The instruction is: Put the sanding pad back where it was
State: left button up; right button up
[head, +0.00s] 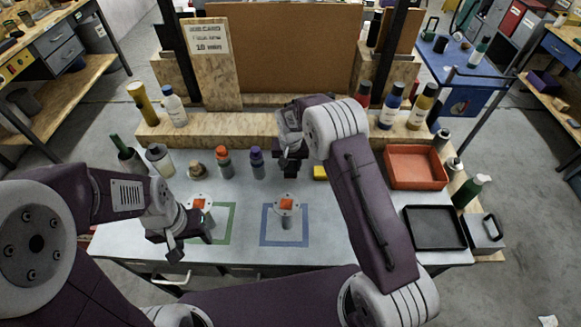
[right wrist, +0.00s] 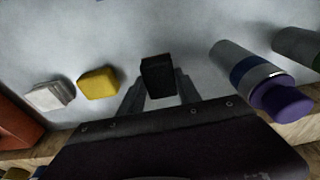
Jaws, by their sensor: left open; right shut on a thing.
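A small black block (right wrist: 158,77), which looks like the sanding pad, sits between the fingers of my right gripper (right wrist: 160,97) in the right wrist view. The gripper is shut on it. In the head view my right gripper (head: 290,168) is at the back of the grey worktop, between the purple-capped bottle (head: 257,162) and a yellow block (head: 320,173). I cannot tell whether the pad touches the worktop. My left gripper (head: 187,238) is open and empty at the front left, by the green square outline (head: 222,235).
A blue square outline (head: 264,238) holds an orange-topped stand (head: 286,222); a similar orange-topped piece (head: 199,204) is by the green outline. In the right wrist view a pale block (right wrist: 50,95) lies beyond the yellow one. A red tray (head: 414,184) and black tray (head: 405,241) are right.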

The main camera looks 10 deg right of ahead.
aim_at(290, 171)
jog(key=shift+w+f, duration=0.1)
jog(key=shift+f, duration=0.9)
jog(key=o, duration=1.3)
jog(key=shift+f, duration=0.1)
notch_tip(290, 171, up, 12)
jog(key=s, duration=0.2)
jog(key=s+d, duration=0.2)
jog(key=s, duration=0.6)
jog(key=s+d+n, duration=0.1)
jog(key=s+d, duration=0.1)
jog(key=s, duration=0.6)
jog(key=s+d+n, duration=0.1)
jog(key=s+d, duration=0.1)
jog(key=s, duration=0.6)
jog(key=shift+d+f+g+y+b, duration=0.3)
jog(key=shift+d, duration=0.1)
